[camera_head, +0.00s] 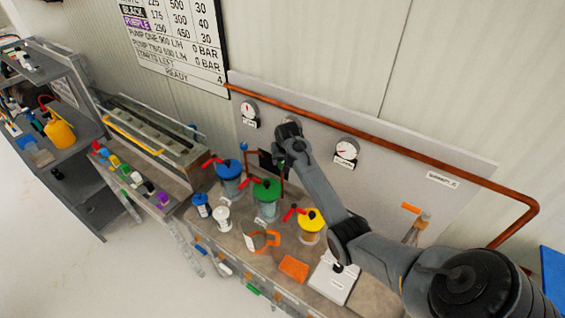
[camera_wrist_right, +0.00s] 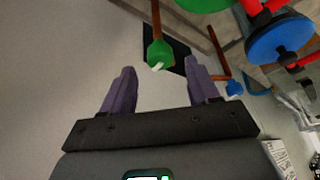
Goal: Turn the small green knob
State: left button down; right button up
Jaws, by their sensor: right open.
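The small green knob (camera_wrist_right: 158,50) is on the end of a copper pipe in the right wrist view, with a white pointer on its near side. My right gripper (camera_wrist_right: 160,68) is open, its two purple-grey fingers apart to the left and right of the knob's near end. I cannot tell whether either finger touches it. In the head view my right gripper (camera_head: 283,150) is near the back panel, above the large green-capped pot (camera_head: 266,195). My left gripper is not in view.
A small blue knob (camera_wrist_right: 234,88) is right of my right finger. A large blue cap (camera_wrist_right: 280,40) with red handles is close by. Blue-capped (camera_head: 229,172) and yellow-capped (camera_head: 312,222) pots stand on the bench. A long copper pipe (camera_head: 400,153) crosses the panel.

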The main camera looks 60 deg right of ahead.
aim_at(282, 163)
jog(key=shift+x, duration=1.55)
jog(key=c, duration=1)
